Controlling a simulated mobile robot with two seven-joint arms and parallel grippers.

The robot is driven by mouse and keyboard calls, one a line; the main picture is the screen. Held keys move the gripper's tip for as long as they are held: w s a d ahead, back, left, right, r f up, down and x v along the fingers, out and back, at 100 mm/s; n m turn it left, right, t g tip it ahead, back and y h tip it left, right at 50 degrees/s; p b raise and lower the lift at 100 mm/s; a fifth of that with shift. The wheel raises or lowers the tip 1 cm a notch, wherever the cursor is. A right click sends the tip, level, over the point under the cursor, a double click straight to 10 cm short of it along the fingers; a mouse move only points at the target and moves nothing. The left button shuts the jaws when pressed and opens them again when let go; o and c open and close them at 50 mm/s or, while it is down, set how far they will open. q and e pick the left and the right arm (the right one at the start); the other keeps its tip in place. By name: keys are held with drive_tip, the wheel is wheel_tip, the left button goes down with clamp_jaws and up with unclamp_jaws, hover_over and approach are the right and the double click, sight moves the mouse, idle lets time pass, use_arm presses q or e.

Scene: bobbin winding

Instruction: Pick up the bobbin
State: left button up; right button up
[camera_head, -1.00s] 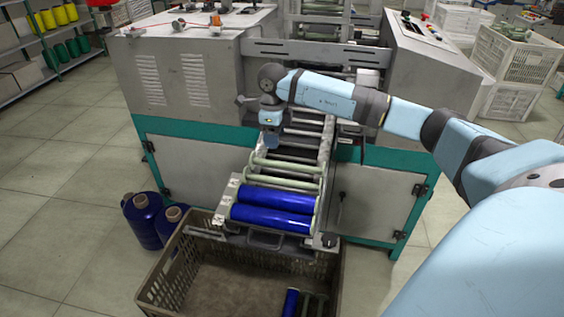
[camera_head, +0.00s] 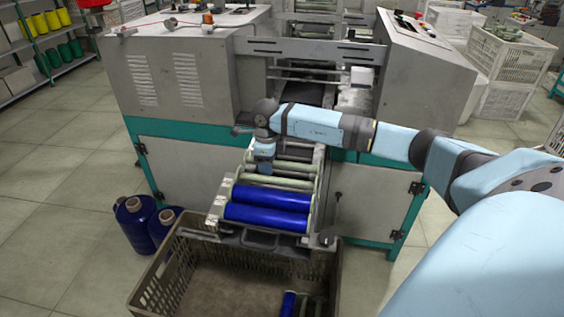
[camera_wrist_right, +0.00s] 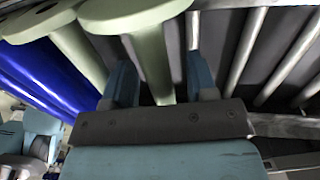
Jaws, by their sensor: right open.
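Two blue-wound bobbins lie side by side across the machine's front rack, a rear one (camera_head: 272,198) and a front one (camera_head: 265,218). Pale green bare bobbins (camera_head: 284,183) lie just behind them. My right gripper (camera_head: 265,167) points down over the pale green bobbins, behind the blue ones. In the right wrist view my open gripper (camera_wrist_right: 160,80) has one finger on each side of a pale green bobbin tube (camera_wrist_right: 153,60). I cannot tell whether the fingers touch it. Blue bobbins (camera_wrist_right: 38,68) show at the left there. My left gripper is not seen.
A brown crate (camera_head: 160,285) stands below the rack, with a blue bobbin (camera_head: 289,303) in it. Blue thread cones (camera_head: 136,222) stand on the floor to its left. Grey machine housings flank the rack on both sides. Metal rollers (camera_wrist_right: 245,50) lie beside the gripper.

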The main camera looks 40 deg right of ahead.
drive_tip(key=c, duration=0.9)
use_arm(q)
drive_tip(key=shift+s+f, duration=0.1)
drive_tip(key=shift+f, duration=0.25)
use_arm(e)
clamp_jaws()
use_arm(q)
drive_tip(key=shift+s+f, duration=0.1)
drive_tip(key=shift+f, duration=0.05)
use_arm(e)
drive_tip(key=shift+r, duration=0.1)
drive_tip(key=shift+r, duration=0.5)
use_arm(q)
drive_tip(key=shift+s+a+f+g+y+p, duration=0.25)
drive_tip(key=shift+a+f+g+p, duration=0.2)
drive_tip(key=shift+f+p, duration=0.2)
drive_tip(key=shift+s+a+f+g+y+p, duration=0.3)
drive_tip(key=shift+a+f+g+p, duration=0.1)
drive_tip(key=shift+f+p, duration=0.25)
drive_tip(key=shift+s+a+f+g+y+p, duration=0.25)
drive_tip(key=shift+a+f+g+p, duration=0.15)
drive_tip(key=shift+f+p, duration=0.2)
use_arm(e)
wheel_tip(320, 180, up, 19)
drive_tip(key=shift+a+f, duration=0.1)
